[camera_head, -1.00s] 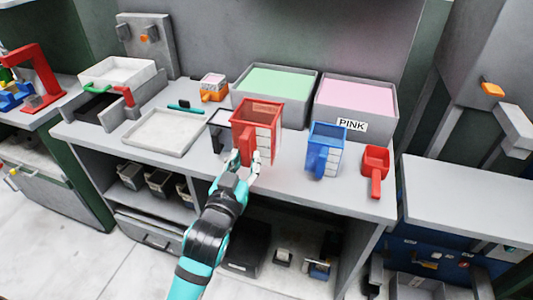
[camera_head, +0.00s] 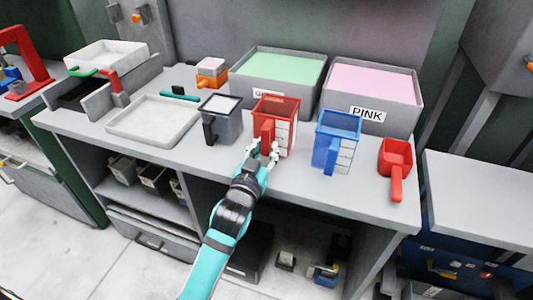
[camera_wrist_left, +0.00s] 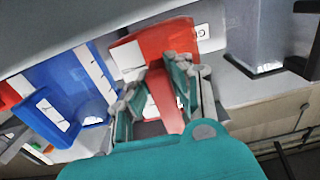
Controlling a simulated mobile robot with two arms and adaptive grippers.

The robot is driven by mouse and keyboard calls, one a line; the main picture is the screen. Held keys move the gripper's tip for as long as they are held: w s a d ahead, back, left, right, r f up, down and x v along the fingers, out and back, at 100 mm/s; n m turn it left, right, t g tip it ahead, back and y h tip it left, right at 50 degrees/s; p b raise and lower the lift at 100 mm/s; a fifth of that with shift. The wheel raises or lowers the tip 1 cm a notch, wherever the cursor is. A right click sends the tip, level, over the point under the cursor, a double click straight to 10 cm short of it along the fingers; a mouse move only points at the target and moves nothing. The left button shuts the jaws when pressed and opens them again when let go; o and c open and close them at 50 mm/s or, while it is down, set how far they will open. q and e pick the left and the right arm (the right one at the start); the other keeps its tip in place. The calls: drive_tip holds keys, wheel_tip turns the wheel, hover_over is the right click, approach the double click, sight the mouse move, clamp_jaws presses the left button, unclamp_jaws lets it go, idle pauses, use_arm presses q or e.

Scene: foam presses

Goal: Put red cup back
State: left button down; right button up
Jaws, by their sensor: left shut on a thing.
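The red cup (camera_head: 276,122) is upright between the grey cup and the blue cup, in front of the green bin. Its base looks to be at the bench top, but I cannot tell if it touches. My left gripper (camera_head: 262,150) is shut on the red cup's handle, on the near side. In the left wrist view the red cup (camera_wrist_left: 172,45) stands beyond the fingers of my left gripper (camera_wrist_left: 165,85), with its handle between them. My right gripper is not in view.
The blue cup (camera_head: 338,140) stands right of the red cup, the grey cup (camera_head: 220,119) left. A red scoop (camera_head: 396,158) lies farther right. Behind are the green bin (camera_head: 300,100) and the pink bin (camera_head: 400,125). A white tray (camera_head: 152,122) lies left. The front strip of bench is clear.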

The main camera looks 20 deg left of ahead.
use_arm(q)
drive_tip(key=shift+f, duration=0.65)
drive_tip(key=c, duration=1.2)
unclamp_jaws()
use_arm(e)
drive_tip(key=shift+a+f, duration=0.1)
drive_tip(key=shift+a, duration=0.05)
